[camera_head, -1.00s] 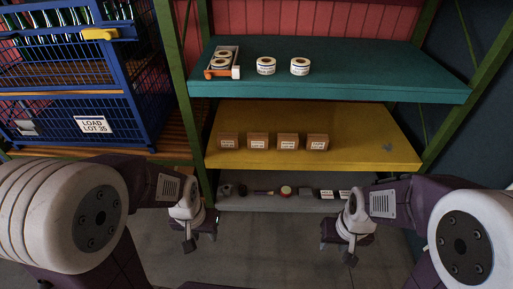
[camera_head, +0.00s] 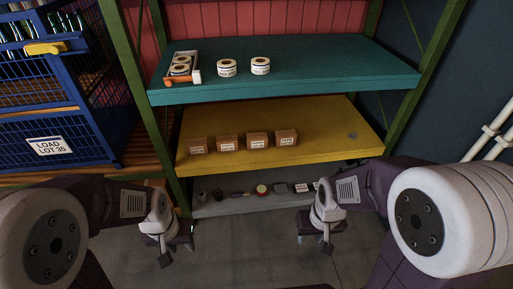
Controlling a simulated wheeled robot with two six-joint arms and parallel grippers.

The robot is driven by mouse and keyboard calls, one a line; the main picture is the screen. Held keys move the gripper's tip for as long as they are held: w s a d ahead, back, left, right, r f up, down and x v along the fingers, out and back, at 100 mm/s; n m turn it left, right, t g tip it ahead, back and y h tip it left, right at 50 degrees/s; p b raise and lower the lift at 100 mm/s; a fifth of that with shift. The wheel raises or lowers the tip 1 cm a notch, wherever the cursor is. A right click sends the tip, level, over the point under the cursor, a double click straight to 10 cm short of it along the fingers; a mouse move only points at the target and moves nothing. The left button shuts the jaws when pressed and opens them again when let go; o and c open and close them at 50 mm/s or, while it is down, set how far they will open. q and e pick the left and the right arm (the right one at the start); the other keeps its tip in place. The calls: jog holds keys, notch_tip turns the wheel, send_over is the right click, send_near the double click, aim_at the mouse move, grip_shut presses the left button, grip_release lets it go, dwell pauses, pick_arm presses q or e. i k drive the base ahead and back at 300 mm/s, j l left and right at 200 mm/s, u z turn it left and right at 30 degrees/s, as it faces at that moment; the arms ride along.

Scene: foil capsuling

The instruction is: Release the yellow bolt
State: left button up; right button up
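The yellow bolt (camera_head: 49,47) lies across the top front of the blue wire cage (camera_head: 60,95) at the left edge of the head view. The cage carries a white sign reading "LOAD LOT 35" (camera_head: 49,146). Bottles stand behind the bolt. My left gripper (camera_head: 166,258) hangs low in front of the shelves, well below and to the right of the bolt. My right gripper (camera_head: 326,248) hangs low right of centre, far from the bolt. Both are small and dark, and their finger openings cannot be made out. Neither touches the bolt.
A shelf rack holds labelled rolls (camera_head: 227,68) and an orange-and-white tray (camera_head: 182,68) on its teal shelf (camera_head: 330,66). Several small boxes (camera_head: 257,140) stand on the yellow shelf (camera_head: 325,125). Small items lie on the grey bottom shelf (camera_head: 225,208). White pipes (camera_head: 490,137) run at right.

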aim_at(55, 47)
jog(key=u, duration=1.3)
